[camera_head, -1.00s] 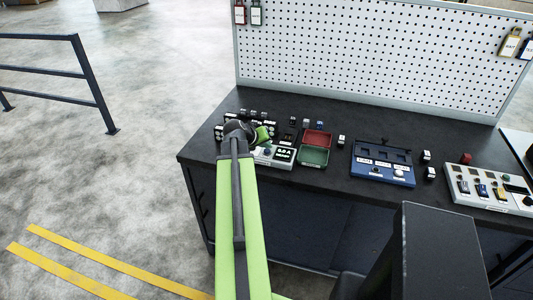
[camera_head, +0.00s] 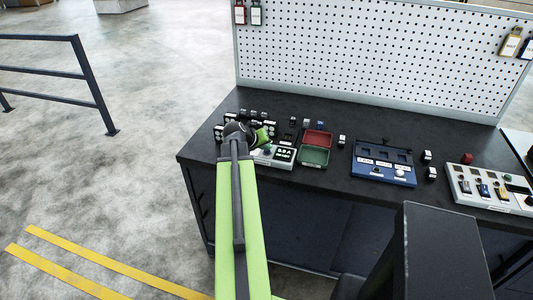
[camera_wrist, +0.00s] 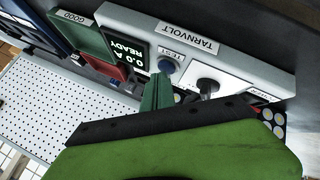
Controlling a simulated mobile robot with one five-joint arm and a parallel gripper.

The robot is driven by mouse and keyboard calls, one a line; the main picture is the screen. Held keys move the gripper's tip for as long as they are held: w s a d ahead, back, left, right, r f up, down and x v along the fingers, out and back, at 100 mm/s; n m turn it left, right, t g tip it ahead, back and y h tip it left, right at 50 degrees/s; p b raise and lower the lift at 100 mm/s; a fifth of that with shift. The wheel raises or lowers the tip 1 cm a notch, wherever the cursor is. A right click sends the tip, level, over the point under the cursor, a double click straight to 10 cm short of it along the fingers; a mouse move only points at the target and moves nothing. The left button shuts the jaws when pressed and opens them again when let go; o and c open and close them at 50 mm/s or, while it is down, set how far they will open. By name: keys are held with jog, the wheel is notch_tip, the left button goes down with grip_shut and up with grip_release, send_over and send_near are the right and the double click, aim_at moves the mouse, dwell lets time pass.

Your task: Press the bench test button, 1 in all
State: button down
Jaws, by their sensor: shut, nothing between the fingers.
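The bench tester, a pale grey box labelled TARNVOLT (camera_wrist: 235,60), fills the upper part of the wrist view, seen upside down. Its round blue test button (camera_wrist: 169,66) sits by a TEST label, next to a dark display (camera_wrist: 131,50) reading 0.0 A READY. My gripper (camera_wrist: 158,84) is shut and empty, its green fingers pointing at the panel just below the button in the picture. I cannot tell whether the tips touch the panel. In the head view the tester (camera_head: 285,164) is partly hidden by my arm and my gripper (camera_head: 263,137).
Red (camera_head: 317,139) and green (camera_head: 313,156) trays stand right of the tester on the dark bench (camera_head: 330,185). A blue fixture (camera_head: 383,166) and a grey panel (camera_head: 490,189) are farther right. A white pegboard (camera_head: 380,60) rises behind.

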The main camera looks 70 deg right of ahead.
aim_at(266, 152)
jog(key=shift+f, duration=0.25)
jog(key=shift+r, duration=0.15)
jog(key=shift+r+p, duration=0.75)
jog(key=shift+r, duration=0.05)
jog(key=shift+r, duration=0.1)
notch_tip(266, 152, up, 5)
jog(key=p, duration=0.5)
dwell(0.6)
